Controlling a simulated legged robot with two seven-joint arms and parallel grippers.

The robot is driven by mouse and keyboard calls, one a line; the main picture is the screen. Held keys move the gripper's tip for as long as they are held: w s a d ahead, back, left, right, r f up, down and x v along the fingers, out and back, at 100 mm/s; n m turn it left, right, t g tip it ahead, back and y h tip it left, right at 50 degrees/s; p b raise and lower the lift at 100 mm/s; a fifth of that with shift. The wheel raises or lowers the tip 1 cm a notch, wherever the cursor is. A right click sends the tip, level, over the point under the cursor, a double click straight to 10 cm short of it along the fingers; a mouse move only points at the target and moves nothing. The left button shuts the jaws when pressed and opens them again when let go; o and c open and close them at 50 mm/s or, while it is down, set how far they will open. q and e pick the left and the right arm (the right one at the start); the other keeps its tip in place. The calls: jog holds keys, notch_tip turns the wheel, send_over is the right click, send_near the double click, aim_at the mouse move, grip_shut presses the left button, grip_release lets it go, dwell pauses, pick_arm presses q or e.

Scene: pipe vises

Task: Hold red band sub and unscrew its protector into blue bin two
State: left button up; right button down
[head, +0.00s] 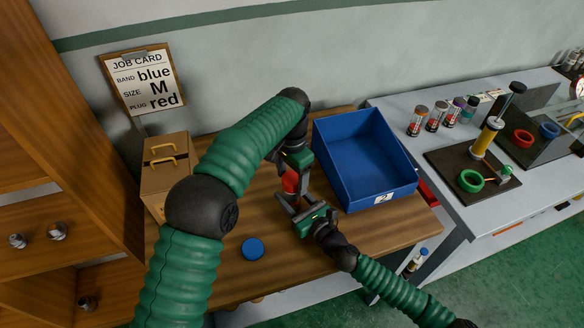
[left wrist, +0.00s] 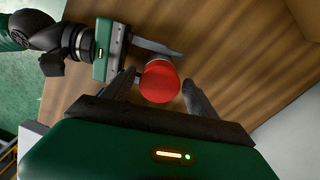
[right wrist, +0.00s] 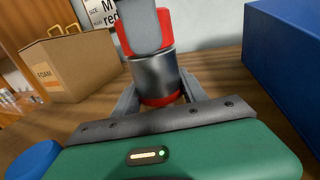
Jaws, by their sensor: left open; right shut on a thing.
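The sub (right wrist: 155,75) is a grey metal cylinder with a red band (right wrist: 163,98) at its lower end and a red protector (right wrist: 126,38) on top. It stands upright in my right gripper (right wrist: 160,95), shut on its lower part. In the head view the red protector (head: 290,181) shows between my two grippers. My left gripper (left wrist: 157,80) is open above, its fingers on either side of the round red protector (left wrist: 160,82); I cannot tell whether they touch it. The blue bin (head: 335,175) marked 2 stands to the right and looks empty.
A round blue cap (head: 252,248) lies on the wooden table (head: 225,270). A cardboard box (head: 152,185) stands at the left, below the job card (head: 145,82). A grey bench (head: 455,205) with several tubes and coloured rings is at the right.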

pick_arm(q)
jog(key=shift+f, duration=0.15)
jog(key=c, duration=1.4)
jog(key=n, duration=0.3)
jog(key=shift+c, duration=0.3)
jog(key=shift+r, duration=0.2)
jog(key=shift+r, duration=1)
